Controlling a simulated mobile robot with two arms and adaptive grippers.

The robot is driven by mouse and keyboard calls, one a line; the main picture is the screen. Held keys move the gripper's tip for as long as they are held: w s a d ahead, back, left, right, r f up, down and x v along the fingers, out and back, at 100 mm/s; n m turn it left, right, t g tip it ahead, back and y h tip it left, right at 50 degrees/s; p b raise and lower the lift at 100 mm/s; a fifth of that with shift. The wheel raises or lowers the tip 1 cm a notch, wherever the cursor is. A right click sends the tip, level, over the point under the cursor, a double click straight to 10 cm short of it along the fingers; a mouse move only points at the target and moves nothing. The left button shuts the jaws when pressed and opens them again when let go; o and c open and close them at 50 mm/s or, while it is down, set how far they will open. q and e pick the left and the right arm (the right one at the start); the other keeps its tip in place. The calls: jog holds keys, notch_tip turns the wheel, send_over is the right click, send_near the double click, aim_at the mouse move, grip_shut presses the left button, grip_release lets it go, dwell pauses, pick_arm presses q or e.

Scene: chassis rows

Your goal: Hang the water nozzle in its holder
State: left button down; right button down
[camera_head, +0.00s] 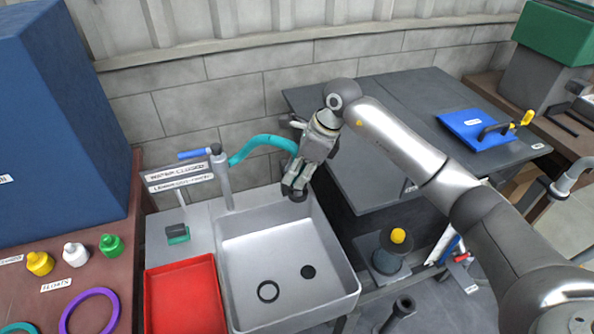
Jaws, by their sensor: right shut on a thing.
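My right gripper (296,188) is above the back right of the sink (335,245), its fingers pointing down. It is shut on the water nozzle, which is mostly hidden by the fingers and too dark to tell apart clearly. A teal hose (262,143) runs from the grey tap post (222,180) to the gripper. The post has a blue lever (194,154) pointing left. A small dark block with a green base (177,233) sits on the ledge left of the sink. I cannot tell for sure which part is the holder. My left gripper is out of view.
A red tray (185,296) stands left of the sink. A sign (178,176) is beside the post. Yellow, white and green bottles (75,252) stand on the left table. A dark table (345,160) lies right of the sink. The sink basin holds two dark rings or holes.

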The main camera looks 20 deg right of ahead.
jog(key=shift+f+b, duration=0.85)
jog(key=shift+f, duration=0.25)
jog(key=c, duration=1.1)
grip_release()
jog(key=shift+r, duration=0.1)
jog(key=v, duration=1.2)
jog(key=shift+s, duration=0.1)
